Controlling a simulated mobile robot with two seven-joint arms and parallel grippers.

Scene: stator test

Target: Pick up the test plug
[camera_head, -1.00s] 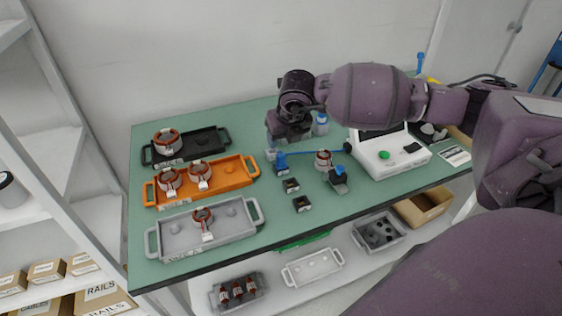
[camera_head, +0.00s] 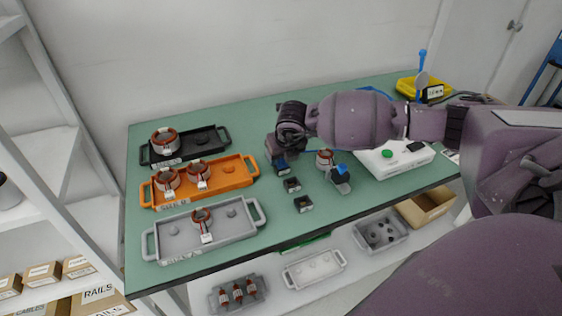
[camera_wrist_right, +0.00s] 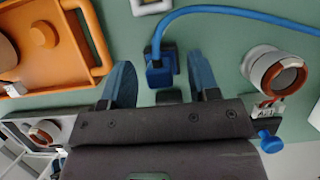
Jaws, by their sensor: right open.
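The test plug (camera_wrist_right: 160,70) is a blue block with a blue cable leaving its top, seen on the green table in the right wrist view. My right gripper (camera_wrist_right: 161,62) is open, with one blue finger on each side of the plug and a visible gap to each. I cannot tell how far the fingertips are above the table. In the head view my right gripper (camera_head: 281,160) is over the same spot and mostly hides the plug. My left gripper is not in view.
A stator (camera_wrist_right: 275,75) stands right of the plug, beside a fixture with a blue knob (camera_wrist_right: 268,140). An orange tray (camera_head: 236,178), a black tray (camera_head: 205,150) and a grey tray (camera_head: 180,246) lie left. A white tester (camera_head: 400,163) stands right. Two small black blocks (camera_head: 303,203) are in front.

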